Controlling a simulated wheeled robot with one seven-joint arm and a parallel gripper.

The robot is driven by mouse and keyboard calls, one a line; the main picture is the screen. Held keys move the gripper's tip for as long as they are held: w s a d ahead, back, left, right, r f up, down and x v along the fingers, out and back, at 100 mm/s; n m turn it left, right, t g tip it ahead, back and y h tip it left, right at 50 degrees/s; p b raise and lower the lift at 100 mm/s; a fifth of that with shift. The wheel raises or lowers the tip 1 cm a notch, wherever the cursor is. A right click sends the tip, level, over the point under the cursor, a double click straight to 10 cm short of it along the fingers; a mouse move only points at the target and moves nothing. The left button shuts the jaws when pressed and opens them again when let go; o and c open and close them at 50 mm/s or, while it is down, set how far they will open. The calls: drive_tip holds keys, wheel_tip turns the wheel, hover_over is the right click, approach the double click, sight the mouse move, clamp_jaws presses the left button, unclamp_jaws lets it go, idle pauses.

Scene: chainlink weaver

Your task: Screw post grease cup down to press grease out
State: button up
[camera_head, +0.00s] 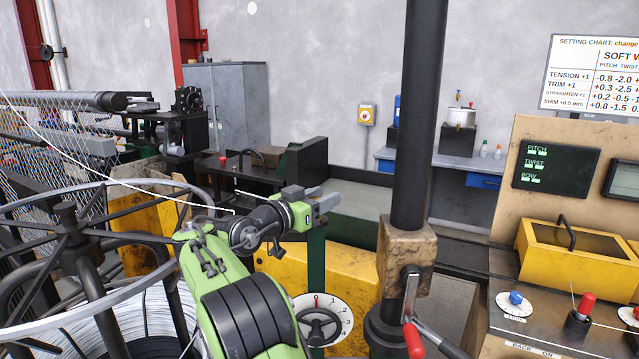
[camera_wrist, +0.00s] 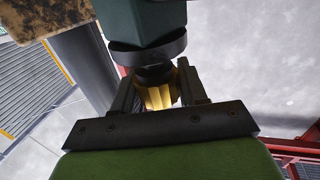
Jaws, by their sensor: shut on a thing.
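The grease cup (camera_wrist: 158,97) shows in the wrist view as a ribbed, brass-yellow piece below a dark collar (camera_wrist: 148,53) on a dark green post part (camera_wrist: 145,20). My gripper (camera_wrist: 160,88) has one finger on each side of the cup and is shut on it. In the head view my gripper (camera_head: 322,204) reaches right from my green arm, at the top of a narrow dark green post (camera_head: 316,250). The cup cannot be made out in the head view. How far it is screwed down cannot be told.
A thick black column (camera_head: 418,120) stands just right of my gripper, with a red-handled crank (camera_head: 412,338) low on it. A round dial with a handwheel (camera_head: 320,325) sits below. A wire reel (camera_head: 66,215) is at left. The control desk (camera_head: 560,290) is at right.

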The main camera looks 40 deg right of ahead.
drive_tip(key=m+g+p, duration=0.1)
drive_tip(key=g+p, duration=0.1)
drive_tip(key=shift+r+m+p, duration=0.2)
drive_tip(key=shift+m+p, duration=0.2)
drive_tip(key=shift+s+m+g+p, duration=0.1)
drive_tip(key=shift+m+g+p, duration=0.3)
drive_tip(key=shift+g, duration=0.3)
drive_tip(key=shift+s+f+g, duration=0.1)
drive_tip(key=shift+f+g, duration=0.1)
drive_tip(key=shift+g, duration=0.1)
drive_tip(key=o, duration=1)
drive_tip(key=shift+d, duration=0.1)
drive_tip(key=shift+c, duration=0.2)
drive_tip(key=w+a+p, duration=0.2)
drive_tip(key=a+p, duration=0.4)
drive_tip(key=a, duration=0.9)
drive_tip(key=shift+w+a, duration=0.15)
drive_tip(key=shift+a, duration=0.2)
